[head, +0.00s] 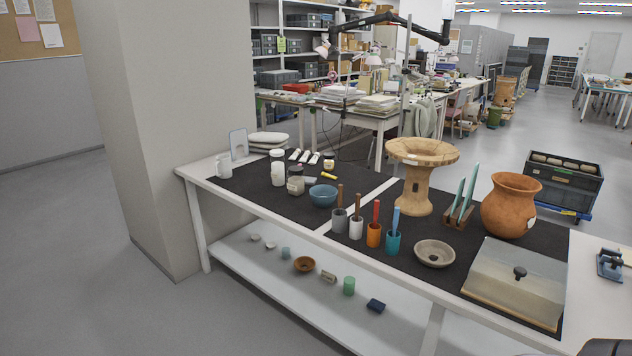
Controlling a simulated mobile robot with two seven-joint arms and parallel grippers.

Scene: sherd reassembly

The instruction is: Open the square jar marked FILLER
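Several small jars stand together on the dark mat at the far left part of the table. A squat jar (296,186) has a pale label band and a darker top. I cannot tell which are square. No jar looks visibly open.
A lower shelf (256,272) holds small items. Floor is clear at the left front.

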